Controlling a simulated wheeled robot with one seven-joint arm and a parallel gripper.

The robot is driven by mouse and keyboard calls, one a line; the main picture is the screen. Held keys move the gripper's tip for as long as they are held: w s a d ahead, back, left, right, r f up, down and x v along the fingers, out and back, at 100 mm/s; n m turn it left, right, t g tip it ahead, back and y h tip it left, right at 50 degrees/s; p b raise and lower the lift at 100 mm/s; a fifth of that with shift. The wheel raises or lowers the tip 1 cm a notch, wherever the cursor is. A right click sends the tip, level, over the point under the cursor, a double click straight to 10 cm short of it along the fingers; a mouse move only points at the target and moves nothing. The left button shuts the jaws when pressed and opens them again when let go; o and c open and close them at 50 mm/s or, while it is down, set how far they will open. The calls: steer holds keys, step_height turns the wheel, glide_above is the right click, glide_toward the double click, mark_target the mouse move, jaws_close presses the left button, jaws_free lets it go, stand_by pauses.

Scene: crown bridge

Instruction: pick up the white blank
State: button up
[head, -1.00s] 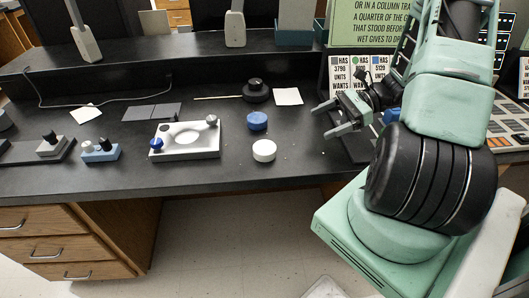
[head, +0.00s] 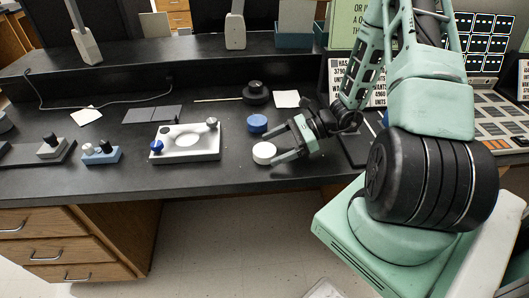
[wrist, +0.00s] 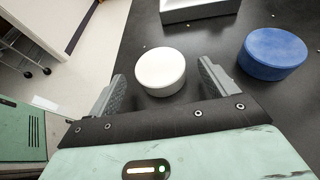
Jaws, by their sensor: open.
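The white blank (head: 264,153) is a short round disc lying flat on the black bench near its front edge. It also shows in the wrist view (wrist: 160,70), just beyond and roughly between my two fingers. My gripper (head: 271,148) is open and comes in from the right, its fingertips close to the blank. In the wrist view the gripper (wrist: 162,88) shows both fingers apart with nothing held. I cannot tell whether either finger touches the blank.
A blue disc (head: 257,124) lies just behind the white blank; it is right of my gripper in the wrist view (wrist: 272,53). A light fixture plate (head: 187,153) with knobs stands to the left. A black knobbed disc (head: 257,93) and paper (head: 286,99) are behind.

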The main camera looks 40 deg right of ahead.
steer(key=shift+w+a+f, duration=0.25)
steer(key=shift+w+a, duration=0.1)
steer(key=shift+a, duration=0.2)
steer(key=c, duration=1.2)
